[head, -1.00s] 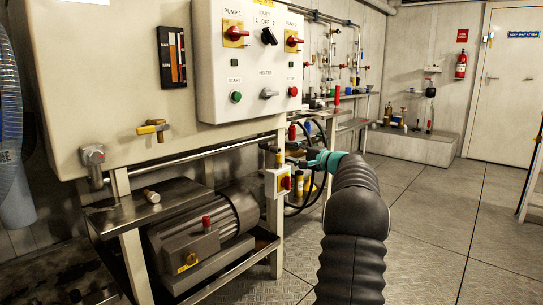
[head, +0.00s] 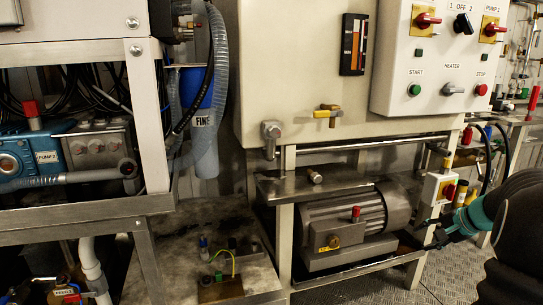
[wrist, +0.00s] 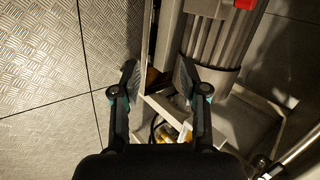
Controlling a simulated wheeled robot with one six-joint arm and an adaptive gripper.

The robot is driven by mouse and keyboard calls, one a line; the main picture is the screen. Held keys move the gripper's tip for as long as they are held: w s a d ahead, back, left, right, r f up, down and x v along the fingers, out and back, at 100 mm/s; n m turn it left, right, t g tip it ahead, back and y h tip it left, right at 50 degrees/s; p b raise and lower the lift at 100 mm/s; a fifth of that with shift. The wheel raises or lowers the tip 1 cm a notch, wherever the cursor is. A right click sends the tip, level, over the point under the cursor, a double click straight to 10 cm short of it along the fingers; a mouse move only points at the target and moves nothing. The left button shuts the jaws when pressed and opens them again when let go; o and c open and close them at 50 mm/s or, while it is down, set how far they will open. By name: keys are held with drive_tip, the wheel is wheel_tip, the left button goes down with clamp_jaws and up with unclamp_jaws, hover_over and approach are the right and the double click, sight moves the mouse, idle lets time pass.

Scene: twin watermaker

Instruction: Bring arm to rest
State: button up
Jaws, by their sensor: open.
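My arm, in a black ribbed sleeve, comes in at the right edge of the head view. My gripper (head: 428,234) has a teal part and dark fingers pointing left, just below a small yellow box with a red switch (head: 447,191). In the wrist view my gripper (wrist: 158,80) is open, its two fingers apart with nothing held between them. Part of the bench frame (wrist: 165,112) shows behind the gap. I cannot tell how far the fingers are from the frame.
A grey ribbed motor (head: 355,215) sits low on the bench, left of my gripper. The control panel (head: 445,60) is above. Pump 2 (head: 65,155) and a blue filter housing (head: 197,100) stand left. Bare floor plate (wrist: 45,60) lies left in the wrist view.

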drive_tip(key=s+a+r+n+h+p, duration=0.1)
drive_tip(key=s+a+r+n+p, duration=0.1)
drive_tip(key=s+a, duration=0.7)
drive_tip(key=s+a+r+n+g+h+p, duration=0.1)
drive_tip(key=s+a+r+n+p, duration=0.2)
drive_tip(key=s+a, duration=0.6)
drive_tip(key=s+a+r+n+h+p, duration=0.1)
drive_tip(key=s+a+r+n, duration=0.4)
drive_tip(key=a, duration=0.8)
drive_tip(key=s+n+p, duration=0.1)
drive_tip(key=s+n, duration=0.2)
drive_tip(key=s, duration=0.1)
drive_tip(key=shift+s+a+r+g, duration=0.2)
drive_tip(key=shift+r+g, duration=0.15)
drive_tip(key=shift+g, duration=0.05)
idle(0.7)
